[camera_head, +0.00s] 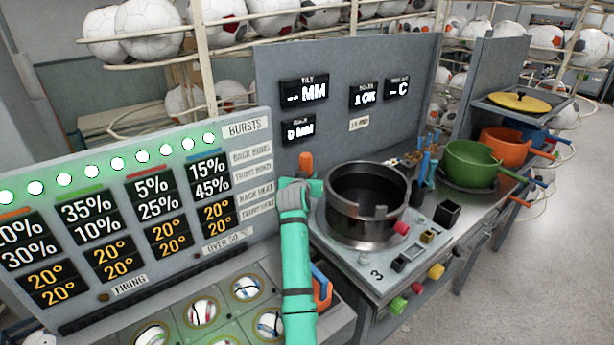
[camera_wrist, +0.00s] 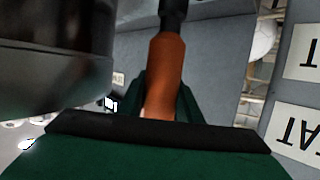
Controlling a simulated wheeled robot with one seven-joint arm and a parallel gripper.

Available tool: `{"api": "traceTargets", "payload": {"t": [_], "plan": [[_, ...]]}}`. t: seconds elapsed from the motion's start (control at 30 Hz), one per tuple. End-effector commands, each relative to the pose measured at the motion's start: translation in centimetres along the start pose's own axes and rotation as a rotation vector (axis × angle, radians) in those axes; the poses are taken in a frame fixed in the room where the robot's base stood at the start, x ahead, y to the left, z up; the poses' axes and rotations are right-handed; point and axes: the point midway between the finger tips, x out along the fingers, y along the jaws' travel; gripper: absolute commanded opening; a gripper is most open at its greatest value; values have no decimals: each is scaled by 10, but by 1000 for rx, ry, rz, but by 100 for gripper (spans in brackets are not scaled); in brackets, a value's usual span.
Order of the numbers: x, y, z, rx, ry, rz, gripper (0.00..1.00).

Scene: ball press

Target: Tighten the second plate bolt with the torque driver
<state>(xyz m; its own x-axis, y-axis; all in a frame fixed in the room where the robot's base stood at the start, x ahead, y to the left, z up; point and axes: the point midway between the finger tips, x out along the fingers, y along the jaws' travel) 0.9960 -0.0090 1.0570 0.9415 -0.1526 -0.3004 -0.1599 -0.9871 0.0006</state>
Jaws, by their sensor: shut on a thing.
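My gripper (camera_head: 303,183) is at the end of my green arm, left of the dark metal pot (camera_head: 367,222) and in front of the grey display panel. It is shut on the orange handle of the torque driver (camera_head: 306,162). In the wrist view the driver (camera_wrist: 167,62) stands between my dark green fingers (camera_wrist: 163,100), with a black section beyond the handle. The driver's tip is outside the wrist view. The pot's dark curved side also fills the upper left of the wrist view (camera_wrist: 50,75). I cannot make out the plate or its bolts in either view.
The percentage board (camera_head: 140,200) stands left of my arm, with a tray of balls (camera_head: 203,312) below it. Right of the pot are a small black box (camera_head: 447,213), a tool holder (camera_head: 424,180), a green pot (camera_head: 470,163) and an orange pot (camera_head: 506,146).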

Motion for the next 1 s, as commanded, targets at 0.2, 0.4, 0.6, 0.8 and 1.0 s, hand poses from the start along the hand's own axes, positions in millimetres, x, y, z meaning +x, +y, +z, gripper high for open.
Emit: {"api": "traceTargets", "payload": {"t": [0.2, 0.4, 0.6, 0.8, 1.0], "plan": [[0, 0, 1, 0, 3, 0, 5], [1, 0, 3, 0, 3, 0, 5], [2, 0, 5, 0, 3, 0, 5], [2, 0, 8, 0, 4, -1, 5], [3, 0, 8, 0, 4, -1, 5]]}}
